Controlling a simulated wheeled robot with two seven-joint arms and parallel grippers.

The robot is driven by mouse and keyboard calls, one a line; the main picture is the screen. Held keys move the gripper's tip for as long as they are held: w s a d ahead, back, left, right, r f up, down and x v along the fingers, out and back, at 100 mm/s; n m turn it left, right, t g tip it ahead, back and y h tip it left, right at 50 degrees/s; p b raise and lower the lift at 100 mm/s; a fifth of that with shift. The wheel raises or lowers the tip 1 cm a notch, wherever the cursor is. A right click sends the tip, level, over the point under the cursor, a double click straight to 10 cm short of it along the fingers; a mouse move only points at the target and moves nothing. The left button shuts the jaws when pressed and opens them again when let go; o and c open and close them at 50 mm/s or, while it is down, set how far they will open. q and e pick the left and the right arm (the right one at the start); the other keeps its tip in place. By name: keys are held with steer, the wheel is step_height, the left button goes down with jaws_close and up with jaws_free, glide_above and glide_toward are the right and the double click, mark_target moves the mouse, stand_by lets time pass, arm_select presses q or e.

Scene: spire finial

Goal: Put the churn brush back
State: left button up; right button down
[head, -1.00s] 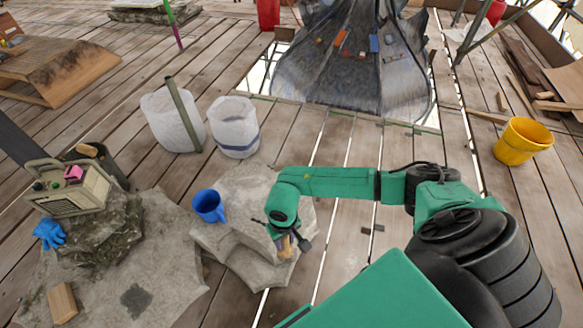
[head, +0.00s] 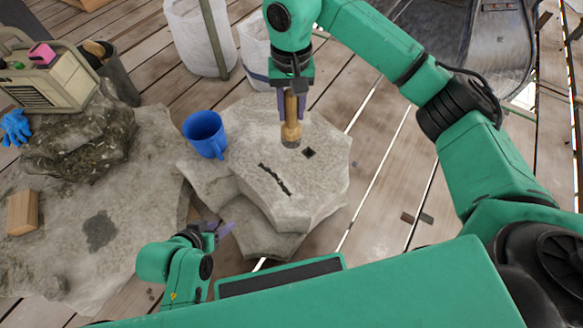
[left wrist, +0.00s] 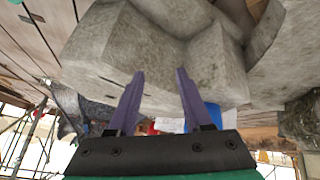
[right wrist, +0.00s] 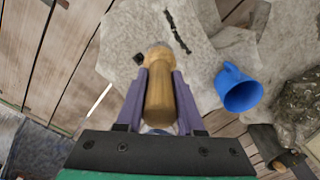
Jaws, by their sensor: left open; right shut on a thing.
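My right gripper (head: 291,92) is shut on a turned wooden tool (head: 291,132), which points down over the pale stone block (head: 320,185). In the right wrist view the tool (right wrist: 159,95) lies between both fingers, its rounded end toward the stone. I cannot tell if it touches the stone, or whether it is the churn brush, as no bristles show. My left gripper (head: 222,230) is open and empty beside the block's lower left; the left wrist view faces the block's side (left wrist: 150,60). A dark pot (head: 120,82) at the upper left holds a brown wooden thing (head: 95,48).
A dark square (head: 309,153) and dark slot mark (head: 273,179) show on the block. A radio (head: 48,80), blue glove (head: 14,127), wooden block (head: 22,212) and white bucket (head: 200,40) lie around.

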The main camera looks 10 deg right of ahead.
mark_target(291, 139)
step_height(291, 139, down, 10)
steer(key=shift+f+b, duration=0.25)
steer(key=shift+b, duration=0.95)
arm_select(q)
steer(key=w+d+f+n+t+h+b, duration=0.1)
steer(key=d+f+t+h, duration=0.1)
steer(key=d, duration=0.4)
steer(key=f+t, duration=0.1)
steer(key=t, duration=0.1)
steer(key=shift+d+f+t+h, duration=0.3)
steer(key=shift+t+h, duration=0.1)
arm_select(e)
step_height(291, 139, down, 7)
arm_select(q)
steer(key=shift+b, duration=0.3)
arm_select(e)
steer(key=shift+f, duration=0.1)
steer(key=c, duration=0.5)
jaws_free()
arm_select(q)
steer(key=shift+f, duration=0.1)
